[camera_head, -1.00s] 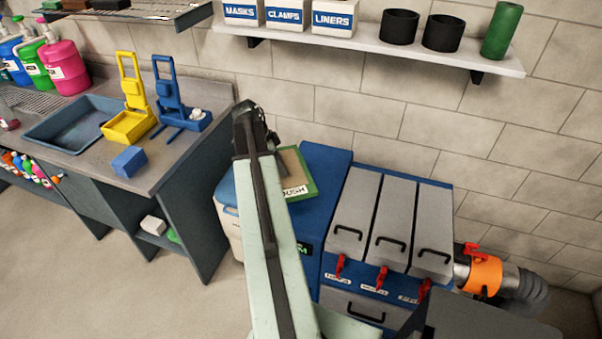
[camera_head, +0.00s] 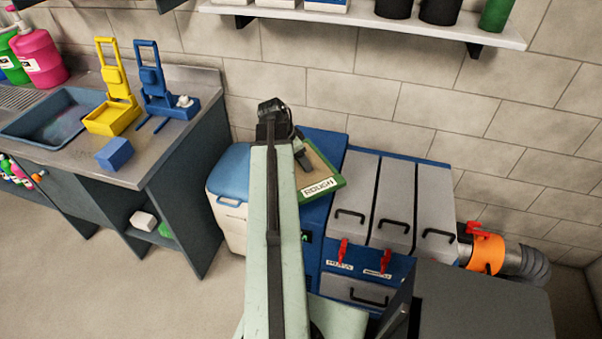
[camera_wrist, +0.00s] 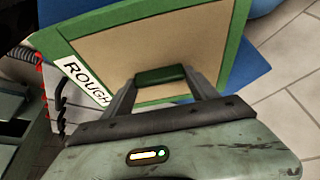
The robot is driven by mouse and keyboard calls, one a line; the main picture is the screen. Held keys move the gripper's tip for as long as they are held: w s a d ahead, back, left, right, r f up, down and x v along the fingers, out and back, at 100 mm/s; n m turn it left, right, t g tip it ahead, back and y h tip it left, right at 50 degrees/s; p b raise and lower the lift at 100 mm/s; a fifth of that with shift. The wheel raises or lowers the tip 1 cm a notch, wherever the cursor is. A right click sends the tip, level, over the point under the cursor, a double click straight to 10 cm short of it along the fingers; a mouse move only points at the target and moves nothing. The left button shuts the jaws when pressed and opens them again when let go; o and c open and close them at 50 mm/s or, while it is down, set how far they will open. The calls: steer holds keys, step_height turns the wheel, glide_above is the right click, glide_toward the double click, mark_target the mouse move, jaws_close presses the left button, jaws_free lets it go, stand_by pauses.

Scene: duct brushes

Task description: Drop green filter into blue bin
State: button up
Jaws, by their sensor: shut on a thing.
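The green filter (camera_head: 335,187) is a flat panel with a green frame, a tan face and a label reading ROUGH. In the head view the filter is above the blue top of the filter cabinet (camera_head: 325,148), and my arm partly hides the gripper. A cream bin with a blue lid (camera_head: 233,165) stands left of the cabinet, partly behind my arm. Its lid looks closed. The filter is to the right of this bin.
Grey drawer units (camera_head: 355,190) with red latches and an orange-collared duct (camera_head: 485,252) are to the right. A counter (camera_head: 150,160) with sink, yellow and blue stands and a blue block is to the left. A shelf (camera_head: 370,27) is above. Floor at front left is clear.

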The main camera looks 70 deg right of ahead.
mark_target(300, 165)
step_height(300, 165, down, 4)
steer(key=b, duration=0.3)
steer(key=shift+b, duration=0.4)
steer(key=shift+r, duration=0.3)
steer(key=shift+f, duration=0.2)
steer(key=o, duration=1.7)
steer(key=shift+r+p, duration=0.55)
steer(key=shift+p, duration=0.1)
steer(key=p+v, duration=1)
steer(key=v, duration=0.1)
steer(key=shift+w+a+r, duration=0.1)
steer(key=shift+a+r, duration=0.05)
